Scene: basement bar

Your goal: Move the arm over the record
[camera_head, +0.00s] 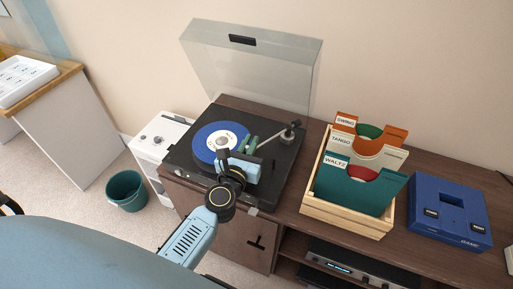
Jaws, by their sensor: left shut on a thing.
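The turntable (283,165) sits on a dark wooden cabinet with its clear lid (250,72) raised. A record with a blue label side (203,140) lies on its platter. The tonearm (275,137) runs from its pivot at the back right toward the record's right edge. My left gripper (248,144) reaches in from below, over the right part of the record, and is shut on the tonearm near its head end. The fingers and wrist hide the head and the lower right part of the record. My right gripper is not in view.
A wooden crate (307,201) of record sleeves stands right of the turntable, with a blue box (447,208) beyond it. A white cabinet (150,150) stands at the left, and a teal bin (126,190) is on the floor.

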